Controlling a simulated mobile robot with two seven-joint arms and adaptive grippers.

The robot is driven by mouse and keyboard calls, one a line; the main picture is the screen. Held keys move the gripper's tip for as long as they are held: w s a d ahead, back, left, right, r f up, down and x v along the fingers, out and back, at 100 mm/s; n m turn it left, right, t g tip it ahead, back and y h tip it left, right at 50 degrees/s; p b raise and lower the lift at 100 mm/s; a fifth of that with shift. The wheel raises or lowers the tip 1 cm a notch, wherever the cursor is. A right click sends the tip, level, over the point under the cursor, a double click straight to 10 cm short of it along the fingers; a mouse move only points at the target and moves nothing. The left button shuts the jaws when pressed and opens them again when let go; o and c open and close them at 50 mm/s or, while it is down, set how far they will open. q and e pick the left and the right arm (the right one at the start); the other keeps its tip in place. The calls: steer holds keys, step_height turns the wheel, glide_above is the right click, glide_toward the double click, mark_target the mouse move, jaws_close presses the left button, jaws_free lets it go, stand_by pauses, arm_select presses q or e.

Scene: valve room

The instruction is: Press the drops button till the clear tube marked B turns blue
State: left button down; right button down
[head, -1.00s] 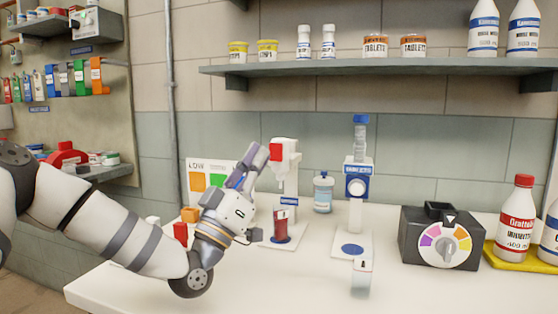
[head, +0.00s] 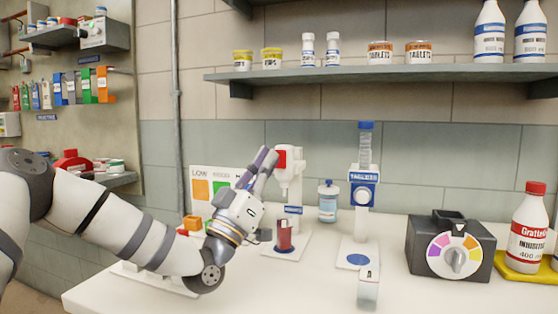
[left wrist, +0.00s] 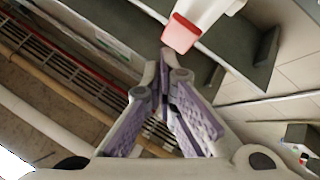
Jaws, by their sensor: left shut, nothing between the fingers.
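A white dispenser (head: 289,187) stands on the counter with a red button (head: 281,159) on the left of its head. The button also shows in the left wrist view (left wrist: 181,34). Below the head is a small clear tube (head: 284,236) with dark red contents; I cannot read a letter on it. My left gripper (head: 264,157) is shut and empty, its purple-padded fingers pointing up beside the red button. In the left wrist view the closed fingertips (left wrist: 165,58) are just below the button; I cannot tell whether they touch. My right gripper is not in view.
A tablet dispenser (head: 363,190) and a blue bottle (head: 327,202) stand right of the white dispenser. A black box with a coloured dial (head: 455,252) is farther right. A chart board (head: 203,180) and an orange block (head: 192,223) are near my left gripper. The front counter is mostly clear.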

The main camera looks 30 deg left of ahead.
arm_select(q)
steer(key=shift+w, duration=0.15)
stand_by(0.7)
steer(key=shift+w+a, duration=0.1)
steer(key=shift+w, duration=0.2)
steer(key=shift+w+a, duration=0.1)
steer(key=shift+w, duration=0.4)
stand_by(0.6)
steer(key=shift+s+d, duration=0.2)
steer(key=shift+s, duration=0.75)
steer(key=shift+p, duration=0.35)
